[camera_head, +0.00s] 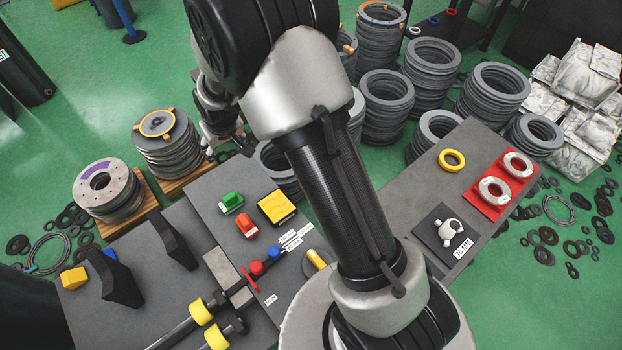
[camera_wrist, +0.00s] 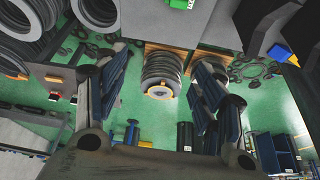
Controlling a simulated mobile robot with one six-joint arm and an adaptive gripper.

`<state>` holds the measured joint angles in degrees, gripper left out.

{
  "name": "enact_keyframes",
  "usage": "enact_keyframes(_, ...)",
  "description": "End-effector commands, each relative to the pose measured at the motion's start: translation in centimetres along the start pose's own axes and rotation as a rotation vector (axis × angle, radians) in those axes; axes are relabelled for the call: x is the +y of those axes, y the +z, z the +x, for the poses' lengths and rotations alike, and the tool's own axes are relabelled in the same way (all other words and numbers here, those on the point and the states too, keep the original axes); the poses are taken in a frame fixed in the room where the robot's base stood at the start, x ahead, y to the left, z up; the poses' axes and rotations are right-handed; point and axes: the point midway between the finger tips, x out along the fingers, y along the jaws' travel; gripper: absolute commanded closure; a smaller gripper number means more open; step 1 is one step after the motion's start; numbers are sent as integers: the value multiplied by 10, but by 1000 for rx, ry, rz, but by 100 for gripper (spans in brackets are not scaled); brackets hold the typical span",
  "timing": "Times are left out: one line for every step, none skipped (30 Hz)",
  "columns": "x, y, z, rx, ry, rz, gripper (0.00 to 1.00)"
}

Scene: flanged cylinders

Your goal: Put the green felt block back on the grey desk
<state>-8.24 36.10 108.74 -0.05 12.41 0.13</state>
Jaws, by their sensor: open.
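The green felt block (camera_head: 231,202) lies on the grey desk (camera_head: 207,188), near its back edge, beside a red block (camera_head: 247,226). In the wrist view a green block (camera_wrist: 178,4) shows at the top edge, partly cut off. My gripper (camera_head: 222,138) is behind the desk's back edge in the head view, partly hidden by my arm. In the wrist view my gripper (camera_wrist: 163,62) has its fingers spread wide with nothing between them. It is apart from the green block.
A yellow block (camera_head: 277,207) sits right of the green one. Dark upright holders (camera_head: 178,245) stand on the desk's left part. Stacks of grey rings (camera_head: 168,148) stand on pallets behind. A second grey table (camera_head: 400,195) with a red tray (camera_head: 481,206) is to the right.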

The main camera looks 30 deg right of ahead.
Motion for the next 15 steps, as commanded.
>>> enact_keyframes(5,-3,-32,11,3,8,37)
enact_keyframes(7,-2,-49,10,5,12,37)
enact_keyframes(11,1,-70,10,8,18,37)
enact_keyframes(13,3,-86,11,10,23,37)
enact_keyframes(15,6,-102,12,12,27,37)
enact_keyframes(18,12,-123,12,14,32,37)
enact_keyframes(20,17,-138,11,16,36,37)
enact_keyframes(22,22,-152,11,18,41,37)
enact_keyframes(24,30,-171,11,21,47,37)
enact_keyframes(26,36,-185,12,23,51,37)
enact_keyframes(27,44,-198,12,25,55,37)
enact_keyframes(29,54,-215,13,27,61,37)
enact_keyframes(30,62,-227,13,29,65,37)
enact_keyframes(31,71,-239,13,31,69,37)
enact_keyframes(32,83,-254,13,33,75,37)
